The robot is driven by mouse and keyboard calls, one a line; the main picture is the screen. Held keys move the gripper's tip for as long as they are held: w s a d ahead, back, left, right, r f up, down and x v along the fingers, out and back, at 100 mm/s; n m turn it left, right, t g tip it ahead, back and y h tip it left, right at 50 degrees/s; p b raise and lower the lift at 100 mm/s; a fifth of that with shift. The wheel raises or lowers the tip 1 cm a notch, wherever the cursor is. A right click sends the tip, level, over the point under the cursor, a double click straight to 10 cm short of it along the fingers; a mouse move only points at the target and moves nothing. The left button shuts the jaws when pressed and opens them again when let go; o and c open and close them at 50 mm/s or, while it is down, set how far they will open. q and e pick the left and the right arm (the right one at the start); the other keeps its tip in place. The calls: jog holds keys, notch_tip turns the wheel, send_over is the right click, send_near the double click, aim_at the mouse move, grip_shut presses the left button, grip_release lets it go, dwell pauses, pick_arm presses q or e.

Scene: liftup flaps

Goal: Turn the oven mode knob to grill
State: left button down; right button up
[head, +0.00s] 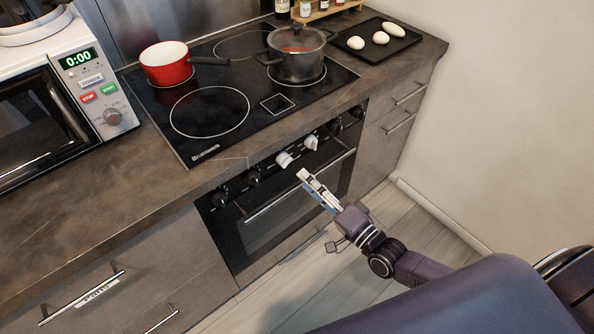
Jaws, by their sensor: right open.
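The oven (290,216) sits under the hob, with its door shut and a long bar handle across it. Its control strip has a row of knobs. Two knobs in the middle are pale, a left pale knob (284,159) and a right pale knob (311,143); black knobs (220,196) stand on both sides. Markings around the knobs are too small to read, so I cannot tell which is the mode knob. My right gripper (304,178) is open and empty, in front of the oven just below the pale knobs, apparently apart from them. My left gripper is not in view.
On the hob (209,111) stand a red pan (166,66) and a grey pot (297,62). A microwave (60,90) is at left. A dark tray (352,41) with white egg-like items lies at the back right. The floor before the oven is clear; a wall is at right.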

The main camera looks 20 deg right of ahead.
jog(key=shift+v, duration=2.15)
jog(key=s+d+f+n+g+h, duration=0.2)
jog(key=s+f+g, duration=0.15)
jog(key=f, duration=0.65)
jog(key=s+d+f+n+g+h, duration=0.15)
jog(key=s+f, duration=0.25)
jog(key=f, duration=0.7)
jog(key=s+d+f+n+g+h, duration=0.2)
jog(key=s+f+n+g, duration=0.15)
jog(key=f, duration=0.65)
jog(key=s+a+f+n+g, duration=0.1)
jog(key=s+f+n+g, duration=0.1)
jog(key=s+f, duration=0.3)
jog(key=s+a+f+n+g+h, duration=0.1)
jog(key=s+f+g, duration=0.2)
jog(key=s, duration=1.1)
jog(key=s+a+f+n+g+p, duration=0.1)
jog(key=s+a+f+n+g, duration=0.1)
jog(key=s+f, duration=0.5)
jog(key=shift+s+f+n+g, duration=0.25)
jog(key=shift+s+n+g, duration=0.1)
jog(key=shift+s, duration=0.85)
jog(key=shift+h, duration=0.25)
